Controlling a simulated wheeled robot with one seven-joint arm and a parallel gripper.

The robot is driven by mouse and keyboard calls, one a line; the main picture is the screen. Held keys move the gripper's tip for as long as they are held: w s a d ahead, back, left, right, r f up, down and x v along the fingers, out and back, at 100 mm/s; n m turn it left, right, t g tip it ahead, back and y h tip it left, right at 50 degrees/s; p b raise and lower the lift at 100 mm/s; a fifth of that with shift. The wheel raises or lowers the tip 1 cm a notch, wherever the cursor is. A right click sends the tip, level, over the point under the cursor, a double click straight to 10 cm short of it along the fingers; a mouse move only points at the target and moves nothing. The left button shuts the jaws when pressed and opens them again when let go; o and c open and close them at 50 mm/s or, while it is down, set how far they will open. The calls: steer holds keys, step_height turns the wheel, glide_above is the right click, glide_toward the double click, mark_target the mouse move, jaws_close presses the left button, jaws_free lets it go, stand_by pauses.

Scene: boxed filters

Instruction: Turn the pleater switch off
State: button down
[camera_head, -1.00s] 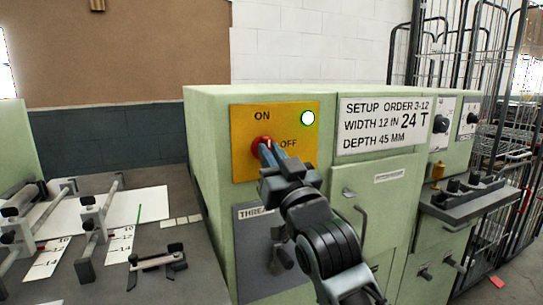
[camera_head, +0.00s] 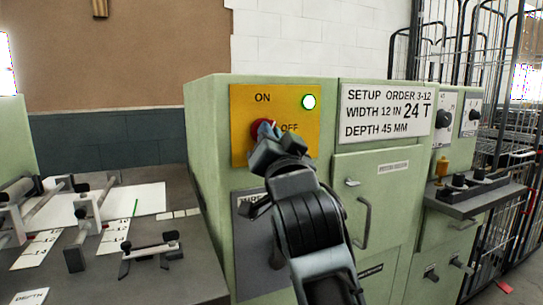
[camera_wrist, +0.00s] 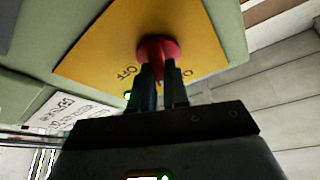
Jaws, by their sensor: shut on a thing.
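The pleater switch is a round red knob (camera_head: 256,130) on a yellow plate (camera_head: 244,145) marked ON at the top and OFF at the right. The plate is on the front of a green cabinet. My gripper (camera_head: 268,131) is at the knob and covers part of it. In the wrist view the red knob (camera_wrist: 157,46) sits at the tips of my two fingers (camera_wrist: 159,72), which are shut on it. I cannot tell which mark the knob points to. A round lamp (camera_head: 309,102) on the plate looks white with a green rim.
A setup sign (camera_head: 387,110) is right of the plate, above a door with a handle (camera_head: 363,222). A dark shelf with knobs (camera_head: 475,193) juts out further right. A grey bench with gauges (camera_head: 150,252) stands at the left. Wire cages (camera_head: 455,60) stand behind at right.

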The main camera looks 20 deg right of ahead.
steer(key=m+g+h+b, duration=0.1)
steer(key=m+b, duration=0.1)
steer(key=m, duration=0.3)
steer(key=m+g+h+b, duration=0.1)
steer(key=m+g+b, duration=0.1)
steer(key=m+b, duration=0.1)
steer(key=m+g+b, duration=0.2)
steer(key=m, duration=0.4)
steer(key=shift+r+m+h, duration=0.15)
steer(key=shift+m+h, duration=0.15)
steer(key=shift+h, duration=0.1)
steer(key=c, duration=1.1)
jaws_free()
steer(key=shift+s+a, duration=0.1)
steer(key=shift+a, duration=0.05)
steer(key=v, duration=0.7)
steer(key=shift+s, duration=0.35)
